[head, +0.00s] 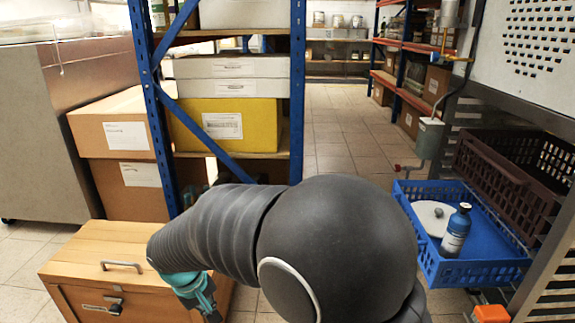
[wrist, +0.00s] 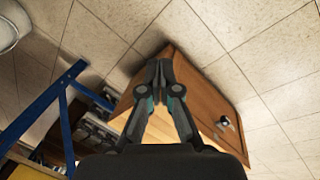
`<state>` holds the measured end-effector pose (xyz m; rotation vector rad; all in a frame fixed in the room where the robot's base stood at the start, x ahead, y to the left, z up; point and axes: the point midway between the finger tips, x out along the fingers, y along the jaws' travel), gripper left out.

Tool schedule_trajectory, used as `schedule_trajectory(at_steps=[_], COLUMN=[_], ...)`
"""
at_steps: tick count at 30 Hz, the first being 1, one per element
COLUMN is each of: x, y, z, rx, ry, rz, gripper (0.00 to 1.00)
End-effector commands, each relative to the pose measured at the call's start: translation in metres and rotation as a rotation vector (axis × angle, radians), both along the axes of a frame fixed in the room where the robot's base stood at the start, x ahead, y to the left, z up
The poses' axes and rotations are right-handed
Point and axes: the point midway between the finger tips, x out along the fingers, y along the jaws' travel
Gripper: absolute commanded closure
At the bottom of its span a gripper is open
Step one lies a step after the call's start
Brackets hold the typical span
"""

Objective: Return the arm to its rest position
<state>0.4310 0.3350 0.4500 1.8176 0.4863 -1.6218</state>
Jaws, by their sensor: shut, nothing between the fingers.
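My arm, dark and ribbed, crosses the lower middle of the head view. My gripper (head: 205,298) shows there at the arm's left end, in teal and grey, in front of the wooden cabinet. In the wrist view my gripper (wrist: 158,65) has its fingertips together with nothing between them. The wooden cabinet (wrist: 205,90) lies beyond the fingers in that view. I cannot tell the exact gap between fingers and cabinet.
The wooden cabinet (head: 85,262) with a metal handle stands low at the left. A blue-framed shelf (head: 297,95) holds boxes behind my arm. A blue crate (head: 470,272) with a blue bottle (head: 456,232) stands at the right. The tiled aisle (head: 338,125) beyond is clear.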

Motion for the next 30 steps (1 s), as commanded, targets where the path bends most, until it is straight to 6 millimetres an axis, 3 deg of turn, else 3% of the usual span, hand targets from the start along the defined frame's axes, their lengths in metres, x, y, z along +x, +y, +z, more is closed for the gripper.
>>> schedule_trajectory(at_steps=[1, 3, 12, 21, 30], x=[-0.002, -0.008, -0.042, -0.087, -0.126], y=[-0.022, -0.047, -0.147, -0.228, -0.293], z=[0.019, 0.035, 0.096, 0.142, 0.187], rx=[0.018, 0.038, 0.140, 0.254, 0.345], ry=[0.007, 0.018, 0.022, -0.046, -0.204], rz=[-0.016, -0.032, -0.136, -0.318, -0.526], gripper=[1.00, 1.00, 1.00, 1.00, 1.00])
